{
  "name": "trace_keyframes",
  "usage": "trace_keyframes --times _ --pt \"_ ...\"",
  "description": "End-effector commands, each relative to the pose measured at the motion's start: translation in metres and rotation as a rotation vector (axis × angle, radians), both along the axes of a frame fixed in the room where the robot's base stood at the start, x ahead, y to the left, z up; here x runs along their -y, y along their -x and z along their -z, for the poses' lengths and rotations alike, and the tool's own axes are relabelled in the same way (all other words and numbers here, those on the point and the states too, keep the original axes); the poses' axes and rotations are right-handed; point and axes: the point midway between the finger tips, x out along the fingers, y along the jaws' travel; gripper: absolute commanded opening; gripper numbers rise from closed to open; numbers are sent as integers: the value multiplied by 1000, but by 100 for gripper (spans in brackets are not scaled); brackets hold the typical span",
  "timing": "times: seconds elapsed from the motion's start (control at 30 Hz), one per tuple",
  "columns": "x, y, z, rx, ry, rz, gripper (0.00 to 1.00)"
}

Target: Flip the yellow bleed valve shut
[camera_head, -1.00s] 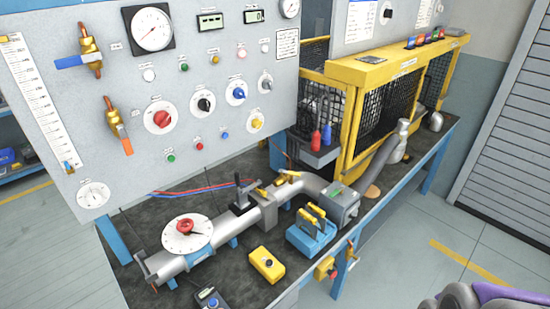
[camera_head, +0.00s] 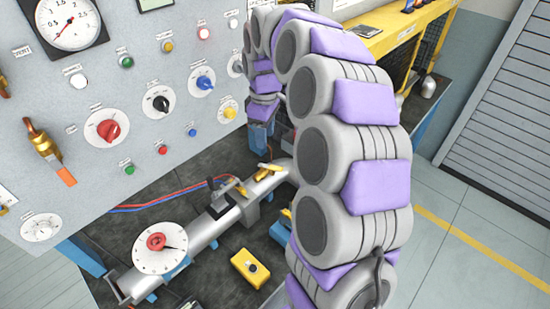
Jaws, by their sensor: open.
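A yellow lever-like piece (camera_head: 270,170) sits on top of the silver pipe (camera_head: 205,232); a second yellow piece (camera_head: 241,188) is on the pipe just left of it. I cannot tell which is the bleed valve. My gripper (camera_head: 260,147) hangs at the end of my arm, pointing down, a little above and behind the right yellow piece, apart from it as far as I can see. It is open and holds nothing visible. The fingers are small and partly blurred against the bench. My arm hides the pipe's right end.
The upright panel with gauges and a red knob (camera_head: 107,128) stands close on the left. A black handle (camera_head: 222,186), a white dial (camera_head: 160,247) and a yellow box (camera_head: 250,269) are near the pipe. A blue-and-yellow device (camera_head: 281,229) is partly hidden. Open floor lies at right.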

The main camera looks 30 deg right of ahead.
Motion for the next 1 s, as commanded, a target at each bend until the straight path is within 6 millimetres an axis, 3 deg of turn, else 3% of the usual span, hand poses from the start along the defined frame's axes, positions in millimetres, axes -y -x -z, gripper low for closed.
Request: trace_keyframes --times 0.1,0.3,0.57,1.0 --pt "28 -26 5 3 12 -32 46" --pt "54 -44 12 7 26 -62 46" --pt "57 -46 35 8 28 -68 46" --pt "56 -45 122 6 26 -67 46"
